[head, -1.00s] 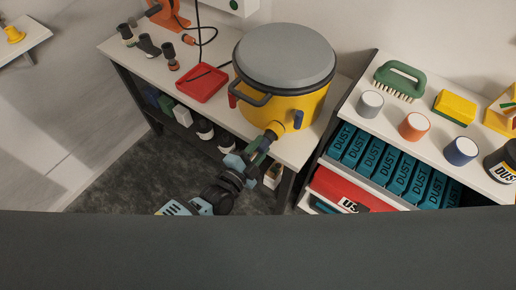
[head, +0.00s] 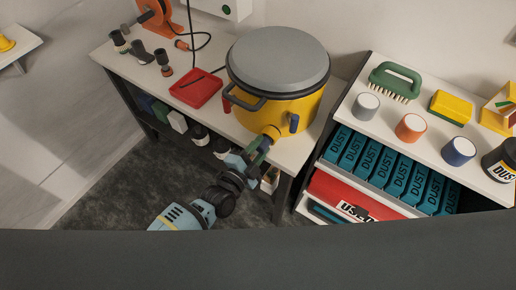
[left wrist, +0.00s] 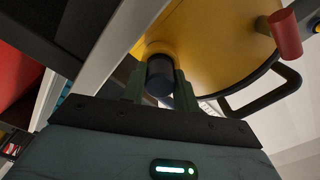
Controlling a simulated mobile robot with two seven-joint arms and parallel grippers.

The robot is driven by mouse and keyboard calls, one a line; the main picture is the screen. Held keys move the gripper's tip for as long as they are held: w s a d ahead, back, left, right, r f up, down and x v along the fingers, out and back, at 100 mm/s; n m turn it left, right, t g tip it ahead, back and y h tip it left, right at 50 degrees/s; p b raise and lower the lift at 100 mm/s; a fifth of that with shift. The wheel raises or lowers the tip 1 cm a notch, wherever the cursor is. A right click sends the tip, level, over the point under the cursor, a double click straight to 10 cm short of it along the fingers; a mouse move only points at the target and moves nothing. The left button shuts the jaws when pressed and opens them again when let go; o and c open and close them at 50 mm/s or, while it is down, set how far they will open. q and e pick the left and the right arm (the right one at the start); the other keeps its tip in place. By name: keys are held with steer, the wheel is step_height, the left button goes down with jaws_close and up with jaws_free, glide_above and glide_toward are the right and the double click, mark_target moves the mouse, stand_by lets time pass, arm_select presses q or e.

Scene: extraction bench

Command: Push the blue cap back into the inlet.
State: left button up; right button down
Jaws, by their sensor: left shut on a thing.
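The yellow vessel (head: 305,106) with a grey lid stands on the bench, and its short yellow inlet (head: 270,132) points toward me. My left gripper (head: 260,151) is at the inlet's mouth. In the left wrist view its two dark green fingers (left wrist: 160,78) stand on either side of the dark blue cap (left wrist: 159,72) and are shut on it. The cap is in line with the inlet, its far end at the yellow rim. How deep it sits cannot be told. In the head view the fingers mostly hide the cap. My right gripper is out of view.
A red tray (head: 196,88) and several dark fittings lie on the bench to the left. A shelf unit (head: 345,108) with jars and boxes stands at the right.

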arm_select(q)
steer(key=o, duration=1.2)
steer(key=shift+c, duration=0.2)
steer(key=v, duration=0.7)
steer(key=shift+s+a+p, duration=0.25)
steer(key=shift+s+p, duration=0.05)
steer(key=shift+p, duration=0.15)
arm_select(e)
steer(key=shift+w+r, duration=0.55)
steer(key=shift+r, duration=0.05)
